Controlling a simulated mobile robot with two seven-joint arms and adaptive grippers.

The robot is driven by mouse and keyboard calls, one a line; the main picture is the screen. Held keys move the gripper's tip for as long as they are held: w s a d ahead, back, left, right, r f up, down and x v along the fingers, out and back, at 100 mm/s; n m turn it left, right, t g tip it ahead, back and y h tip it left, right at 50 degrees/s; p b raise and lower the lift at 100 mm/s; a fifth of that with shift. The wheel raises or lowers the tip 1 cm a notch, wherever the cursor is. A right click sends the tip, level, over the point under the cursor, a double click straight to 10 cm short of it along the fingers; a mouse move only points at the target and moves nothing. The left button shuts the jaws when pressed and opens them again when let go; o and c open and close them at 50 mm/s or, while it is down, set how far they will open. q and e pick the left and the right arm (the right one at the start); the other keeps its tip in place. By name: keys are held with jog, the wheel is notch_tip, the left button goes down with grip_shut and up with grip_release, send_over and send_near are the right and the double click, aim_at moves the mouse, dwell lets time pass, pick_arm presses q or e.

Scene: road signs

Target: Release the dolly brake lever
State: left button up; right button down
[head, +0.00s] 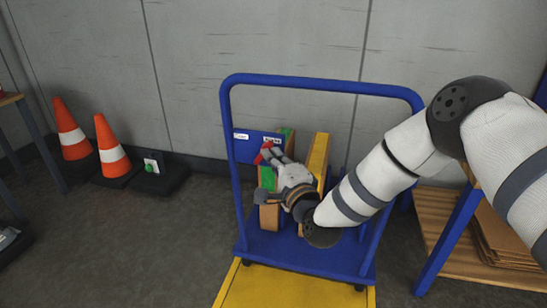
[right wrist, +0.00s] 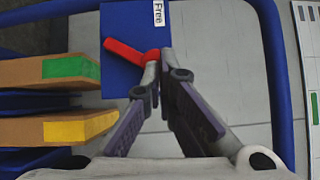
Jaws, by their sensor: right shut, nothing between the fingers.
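The blue dolly (head: 300,250) stands with its tall tubular handle (head: 320,84) upright. A blue panel (head: 254,136) with two white labels is behind the handle's opening. The red brake lever (right wrist: 130,52) lies across this panel in the right wrist view, below and left of a label reading "Free" (right wrist: 158,13). The lever shows as a small red bit in the head view (head: 266,146). My right gripper (right wrist: 158,62) is shut and empty, its fingertips at the lever's right end; I cannot tell whether they touch. My left gripper is not in view.
Boards with green (right wrist: 68,66) and yellow (right wrist: 76,130) ends stand on the dolly close beside my right gripper. Orange cones (head: 111,148) stand at the left by the wall. A wooden shelf (head: 433,215) stands at the right. Yellow floor (head: 290,290) lies in front.

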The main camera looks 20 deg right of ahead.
aim_at(264, 147)
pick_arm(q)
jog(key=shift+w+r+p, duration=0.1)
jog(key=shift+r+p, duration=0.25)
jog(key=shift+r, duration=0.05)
pick_arm(e)
jog(key=shift+a+r, duration=0.15)
jog(key=shift+r, duration=0.15)
